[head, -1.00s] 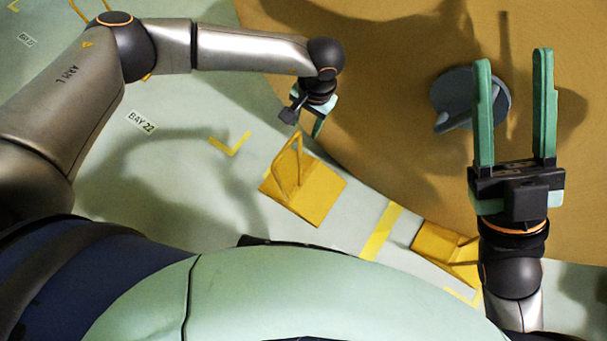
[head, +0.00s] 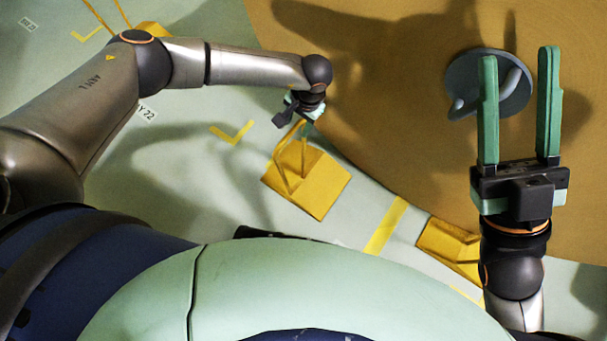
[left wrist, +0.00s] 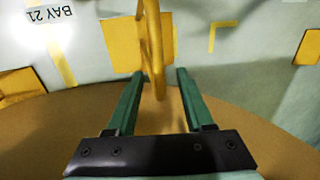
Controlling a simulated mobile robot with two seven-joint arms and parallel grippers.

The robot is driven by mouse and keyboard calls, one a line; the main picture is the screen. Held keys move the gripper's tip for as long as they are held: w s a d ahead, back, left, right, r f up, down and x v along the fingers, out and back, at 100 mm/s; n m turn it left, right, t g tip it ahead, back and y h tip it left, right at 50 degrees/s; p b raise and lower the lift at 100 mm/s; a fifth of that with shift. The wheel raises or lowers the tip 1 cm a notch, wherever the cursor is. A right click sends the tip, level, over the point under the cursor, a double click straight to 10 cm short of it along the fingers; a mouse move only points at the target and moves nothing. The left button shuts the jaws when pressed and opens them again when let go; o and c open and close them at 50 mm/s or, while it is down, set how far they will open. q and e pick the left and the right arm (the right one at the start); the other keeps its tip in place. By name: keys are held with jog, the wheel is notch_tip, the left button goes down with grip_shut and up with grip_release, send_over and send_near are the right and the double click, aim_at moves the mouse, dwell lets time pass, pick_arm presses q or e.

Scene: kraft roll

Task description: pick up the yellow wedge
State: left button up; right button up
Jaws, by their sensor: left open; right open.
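The yellow wedge (head: 318,190) lies on the pale green floor beside the brown roll, with a thin yellow loop handle standing up from it. My left gripper (head: 302,124) is at the top of this handle, fingers pointing down and partly hidden by its own body. In the left wrist view my left gripper (left wrist: 161,73) is open. The yellow handle bar (left wrist: 153,40) runs between its two fingers without visible contact, and the wedge body (left wrist: 122,45) shows beyond. My right gripper (head: 518,55) is open and empty over the brown roll, far right of the wedge.
The large brown roll (head: 400,120) fills the upper right. A grey disc with a handle (head: 462,85) is on it, partly behind my right gripper. Another yellow block (head: 448,245) lies right of the wedge, and one more (head: 152,29) is at top left. Floor markings surround them.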

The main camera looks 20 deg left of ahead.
pick_arm(q)
jog(key=shift+f, duration=0.45)
jog(key=shift+r, duration=0.1)
grip_shut()
dwell(0.8)
jog(key=shift+w+r, duration=0.1)
jog(key=shift+w, duration=0.05)
